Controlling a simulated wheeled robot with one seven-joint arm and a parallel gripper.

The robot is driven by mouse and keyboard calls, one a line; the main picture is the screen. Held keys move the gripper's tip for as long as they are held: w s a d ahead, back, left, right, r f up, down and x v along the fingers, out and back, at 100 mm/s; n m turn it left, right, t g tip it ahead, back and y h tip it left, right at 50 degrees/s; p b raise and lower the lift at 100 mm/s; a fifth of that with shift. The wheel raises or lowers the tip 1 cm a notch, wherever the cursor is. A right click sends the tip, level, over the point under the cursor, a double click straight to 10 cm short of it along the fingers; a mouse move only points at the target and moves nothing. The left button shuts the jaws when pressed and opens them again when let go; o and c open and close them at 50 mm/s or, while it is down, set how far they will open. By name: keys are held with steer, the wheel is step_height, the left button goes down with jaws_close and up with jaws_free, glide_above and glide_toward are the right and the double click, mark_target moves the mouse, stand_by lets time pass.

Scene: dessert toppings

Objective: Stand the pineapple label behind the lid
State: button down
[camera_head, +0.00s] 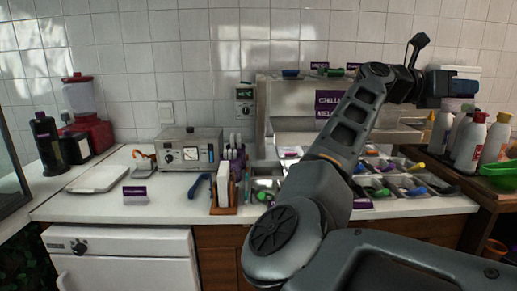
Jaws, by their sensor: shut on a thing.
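My gripper (462,88) is at the upper right, at the end of my raised arm, above the bottles on the right. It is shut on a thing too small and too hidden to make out. A small purple and white label card (135,195) stands on the left of the counter; its print is too small to read. More purple cards stand on top of the shelf, one at its middle (319,66) and one further right (353,67). I cannot tell which card is the pineapple label, and I cannot pick out the lid.
Topping trays (378,190) with coloured scoops sit right of my arm, partly hidden by it. White bottles with red tops (469,143) and a green bowl (499,175) stand at the right. A metal machine (189,149) and a white board (97,178) occupy the left counter.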

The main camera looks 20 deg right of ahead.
steer(key=w+a+f+n+t, duration=0.6)
steer(key=w+a+f+t, duration=0.25)
steer(key=a+f, duration=0.3)
steer(key=w+a+f+n+t+y, duration=0.2)
steer(key=a+f+n+t+y, duration=0.35)
steer(key=a+f, duration=0.7)
steer(key=s+a+f+n+t+y, duration=0.3)
steer(key=s+a+f+y, duration=0.1)
steer(key=f, duration=0.6)
steer(key=s+a+f+n+t+y, duration=0.2)
steer(key=s+f, duration=0.5)
steer(key=f, duration=0.4)
steer(key=s+a+f+n+t+y, duration=0.3)
steer(key=s+a+f+y, duration=0.3)
steer(key=f, duration=0.5)
steer(key=shift+s+a+n+t, duration=0.2)
steer(key=shift+n+t, duration=0.1)
steer(key=shift+n, duration=0.45)
